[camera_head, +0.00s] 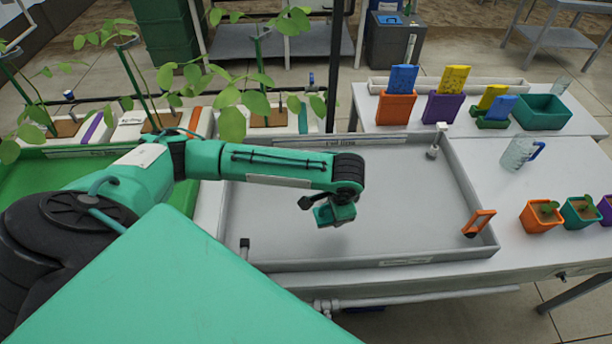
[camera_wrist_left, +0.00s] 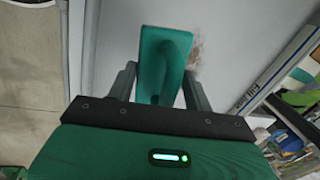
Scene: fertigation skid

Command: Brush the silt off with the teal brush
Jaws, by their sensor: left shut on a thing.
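My left gripper (camera_head: 335,214) is low over the grey tray (camera_head: 400,262), near its middle. In the left wrist view the left gripper (camera_wrist_left: 160,88) is shut on the teal brush (camera_wrist_left: 166,58), whose flat teal back faces the camera. The brush's bristles are hidden. A brown patch of silt (camera_wrist_left: 195,52) shows on the pale tray floor just right of the brush. In the head view I cannot pick out the silt, and the brush is hard to tell from the teal gripper. The right gripper is not in view.
A white post (camera_head: 436,142) and an orange-framed piece (camera_head: 479,222) stand at the tray's right side. A clear jug (camera_head: 520,152) and small potted seedlings (camera_head: 541,215) are further right. Leafy plants (camera_head: 232,100) stand behind my left arm. The tray's right half is mostly clear.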

